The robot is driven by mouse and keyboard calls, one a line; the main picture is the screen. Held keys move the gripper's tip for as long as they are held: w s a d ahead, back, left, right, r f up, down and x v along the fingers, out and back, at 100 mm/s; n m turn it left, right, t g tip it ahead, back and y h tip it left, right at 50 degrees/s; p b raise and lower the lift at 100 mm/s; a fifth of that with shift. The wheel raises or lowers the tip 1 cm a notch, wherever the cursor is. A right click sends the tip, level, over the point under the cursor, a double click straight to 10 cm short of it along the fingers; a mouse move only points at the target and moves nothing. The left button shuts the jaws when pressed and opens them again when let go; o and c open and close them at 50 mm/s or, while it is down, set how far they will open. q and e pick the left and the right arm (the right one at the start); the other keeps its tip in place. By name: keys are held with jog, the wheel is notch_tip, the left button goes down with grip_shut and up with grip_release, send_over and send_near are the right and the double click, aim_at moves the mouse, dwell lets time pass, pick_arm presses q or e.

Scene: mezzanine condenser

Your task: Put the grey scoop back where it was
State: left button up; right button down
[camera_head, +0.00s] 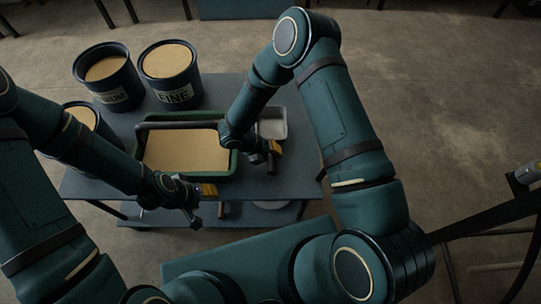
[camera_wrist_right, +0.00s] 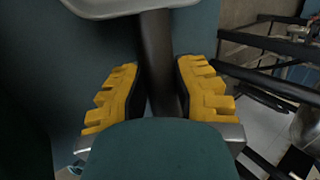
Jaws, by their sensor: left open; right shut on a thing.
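The grey scoop (camera_head: 272,124) has a light grey pan and a dark handle. In the head view its pan is at the right side of the table, beside the green tray (camera_head: 235,167). My right gripper (camera_head: 275,150) is shut on the dark handle (camera_wrist_right: 160,60). In the right wrist view the handle runs between the yellow finger pads, with the pan's pale underside (camera_wrist_right: 125,8) at the top edge. I cannot tell whether the pan touches the table. My left gripper (camera_head: 210,191) is open and empty near the table's front edge.
The green tray holds sand, with a dark bar along its back. Buckets of sand labelled MEDIUM (camera_head: 109,93) and FINE (camera_head: 174,94) stand behind it, and another bucket (camera_head: 98,125) is at left, partly behind my left arm. The dark table (camera_head: 297,172) is bare at front right.

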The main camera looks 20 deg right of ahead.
jog(key=shift+f, duration=0.85)
jog(key=c, duration=0.9)
grip_release()
jog(key=shift+o, duration=0.2)
